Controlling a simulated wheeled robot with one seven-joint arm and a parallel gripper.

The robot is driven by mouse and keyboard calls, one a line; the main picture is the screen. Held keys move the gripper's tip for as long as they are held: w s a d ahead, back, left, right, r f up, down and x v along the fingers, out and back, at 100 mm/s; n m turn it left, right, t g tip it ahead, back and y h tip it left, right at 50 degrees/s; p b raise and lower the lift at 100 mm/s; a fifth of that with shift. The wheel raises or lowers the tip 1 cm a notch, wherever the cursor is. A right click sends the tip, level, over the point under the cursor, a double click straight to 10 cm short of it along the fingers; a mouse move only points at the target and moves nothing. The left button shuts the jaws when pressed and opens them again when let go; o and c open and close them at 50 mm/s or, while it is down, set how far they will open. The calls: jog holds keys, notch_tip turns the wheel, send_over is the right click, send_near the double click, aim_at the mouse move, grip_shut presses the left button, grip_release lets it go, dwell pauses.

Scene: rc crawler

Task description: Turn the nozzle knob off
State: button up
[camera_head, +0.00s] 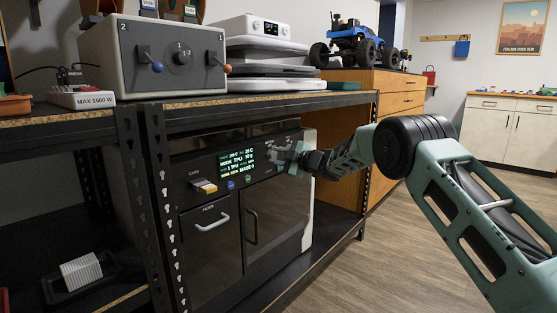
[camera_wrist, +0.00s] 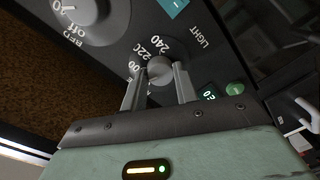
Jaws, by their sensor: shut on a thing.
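The knob (camera_wrist: 160,68) between my fingers is round and grey, with the marks 220 and 240 and a partly covered number beside it on the dark panel. Its scale suggests the nozzle knob; its name label is hidden. My gripper (camera_wrist: 161,80) is shut on this knob, one finger on each side. In the head view my gripper (camera_head: 287,153) is at the upper right of the printer front (camera_head: 235,185), where my fingers cover the knob. The knob's pointer cannot be made out. The bed knob (camera_wrist: 92,12), with an "off" mark, is at the upper left.
A lit green display (camera_head: 237,163) is left of my gripper, above a blue button (camera_head: 231,185) and a green button (camera_head: 248,179). A black shelf post (camera_head: 160,200) stands left of the printer. The floor (camera_head: 385,265) at right is open.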

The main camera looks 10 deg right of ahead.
jog(key=shift+f+n+b, duration=0.1)
jog(key=shift+n+b, duration=0.75)
jog(key=shift+n, duration=1.05)
jog(key=o, duration=1)
jog(key=shift+c, duration=0.2)
jog(key=shift+s, duration=0.1)
jog(key=shift+s+d, duration=0.2)
jog(key=p+v, duration=0.3)
jog(key=v, duration=1.3)
jog(key=shift+s, duration=0.4)
